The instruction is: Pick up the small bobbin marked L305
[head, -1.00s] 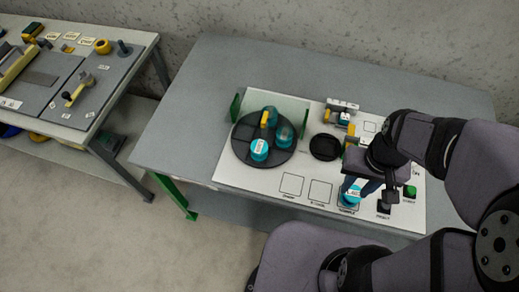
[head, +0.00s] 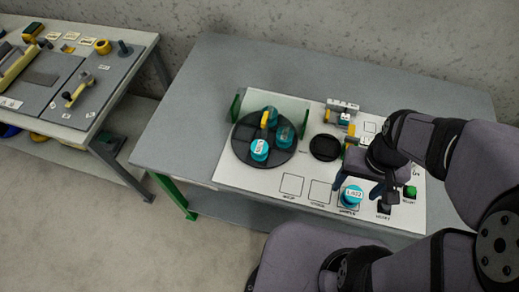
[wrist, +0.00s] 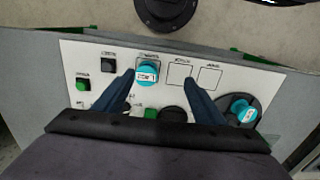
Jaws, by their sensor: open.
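A small blue bobbin (head: 350,195) with a white label stands upright on a marked square at the front of the white board; its label looks like L302, but the print is too small to be sure. It also shows in the wrist view (wrist: 147,74), just beyond and between my fingertips. My gripper (head: 357,187) is open and empty, its fingers spread above and to either side of this bobbin. Another labelled blue bobbin (head: 260,149) stands on the black turntable (head: 243,134), its label unreadable. More blue bobbins (head: 284,134) stand behind a clear panel there. I cannot tell which is L305.
A black round dish (head: 325,147) lies right of the turntable. A yellow and grey fixture (head: 342,113) stands at the back of the board. A green button (head: 410,191) and a black button (head: 384,208) are at the right. Two empty squares (head: 292,185) lie left of the front bobbin.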

